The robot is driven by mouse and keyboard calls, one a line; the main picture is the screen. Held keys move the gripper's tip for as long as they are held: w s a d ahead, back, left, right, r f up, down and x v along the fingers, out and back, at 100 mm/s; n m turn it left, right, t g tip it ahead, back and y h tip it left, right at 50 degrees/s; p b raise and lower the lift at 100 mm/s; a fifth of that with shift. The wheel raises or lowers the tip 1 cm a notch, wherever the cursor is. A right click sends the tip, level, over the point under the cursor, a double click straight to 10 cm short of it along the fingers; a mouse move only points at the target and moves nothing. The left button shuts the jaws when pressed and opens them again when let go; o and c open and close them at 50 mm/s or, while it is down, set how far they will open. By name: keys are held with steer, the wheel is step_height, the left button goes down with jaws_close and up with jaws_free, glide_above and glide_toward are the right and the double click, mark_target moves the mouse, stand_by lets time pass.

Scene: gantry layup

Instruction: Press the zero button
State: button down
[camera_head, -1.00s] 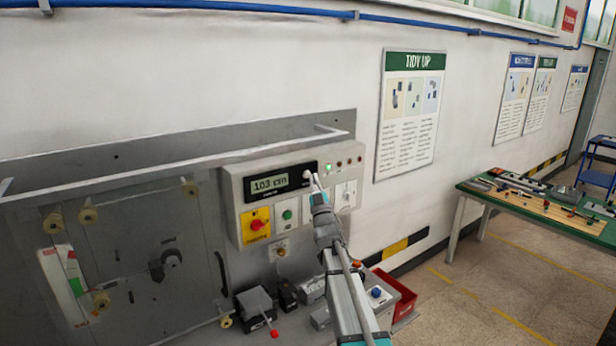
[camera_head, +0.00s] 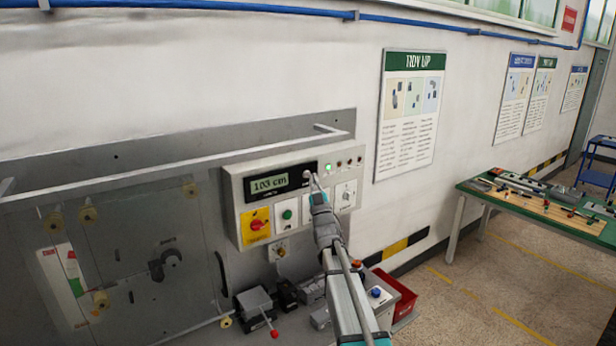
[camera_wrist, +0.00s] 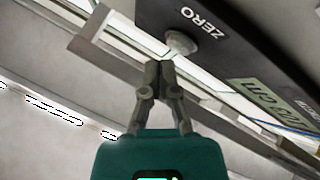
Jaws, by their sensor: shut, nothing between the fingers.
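The zero button (camera_wrist: 183,42) is a pale round knob beside the printed word ZERO on a dark display panel. In the head view the button (camera_head: 307,174) is at the right end of that panel, next to the readout (camera_head: 269,184), which shows about 103 cm. My gripper (camera_wrist: 161,66) is shut and empty, its fingertips close to the button, below and left of it in the wrist view. I cannot tell whether they touch it. In the head view my gripper (camera_head: 315,183) is just at the button and partly covers the area below it.
The grey control box (camera_head: 236,215) also bears a yellow-and-red switch (camera_head: 256,225), a green button (camera_head: 287,214), a dial (camera_head: 347,196) and a lit green lamp (camera_head: 328,168). Tools and a red bin (camera_head: 400,292) lie below. A green-topped table (camera_head: 540,205) stands at right.

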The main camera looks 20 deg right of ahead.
steer(key=shift+w+a, duration=0.25)
steer(key=shift+w, duration=0.55)
stand_by(1.1)
steer(key=shift+s, duration=0.2)
steer(key=shift+s+d, duration=0.25)
steer(key=shift+s, duration=0.4)
stand_by(0.4)
steer(key=shift+s+d, duration=0.25)
steer(key=shift+s, duration=0.55)
steer(key=shift+s+d, duration=0.3)
steer(key=shift+s, duration=0.45)
steer(key=shift+s+d, duration=0.25)
steer(key=shift+s, duration=0.55)
